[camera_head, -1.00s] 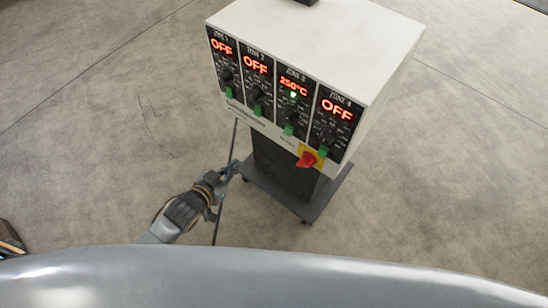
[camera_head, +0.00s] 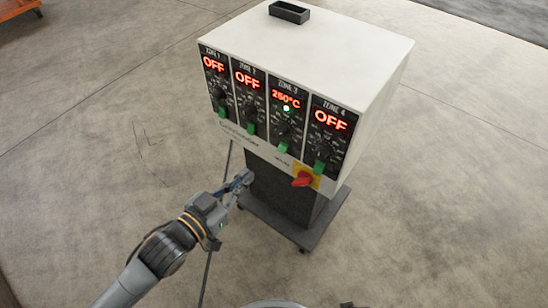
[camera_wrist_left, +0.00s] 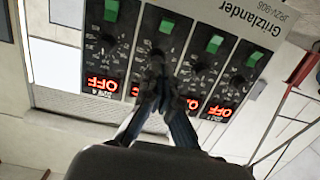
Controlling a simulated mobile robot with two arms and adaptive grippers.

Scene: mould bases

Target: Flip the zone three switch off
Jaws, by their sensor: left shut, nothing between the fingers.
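The control box (camera_head: 310,55) carries several zone panels in a row. The zone three display (camera_head: 285,99) reads 250°C in red, with a green light (camera_head: 286,108) lit below it. The zone three switch (camera_head: 283,147) is a green toggle at the panel's bottom; it also shows in the left wrist view (camera_wrist_left: 167,25). The other zone displays read OFF. My left gripper (camera_head: 247,177) is shut and empty, low in front of the box. In the left wrist view its fingertips (camera_wrist_left: 157,72) overlap the zone three panel and partly hide it. My right gripper is out of view.
A red rotary knob (camera_head: 302,179) on a yellow plate sits at the box's lower right. Green switches of zone two (camera_head: 251,128) and zone four (camera_head: 320,166) flank the zone three one. The box stands on a wheeled base (camera_head: 300,235). Surrounding floor is clear.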

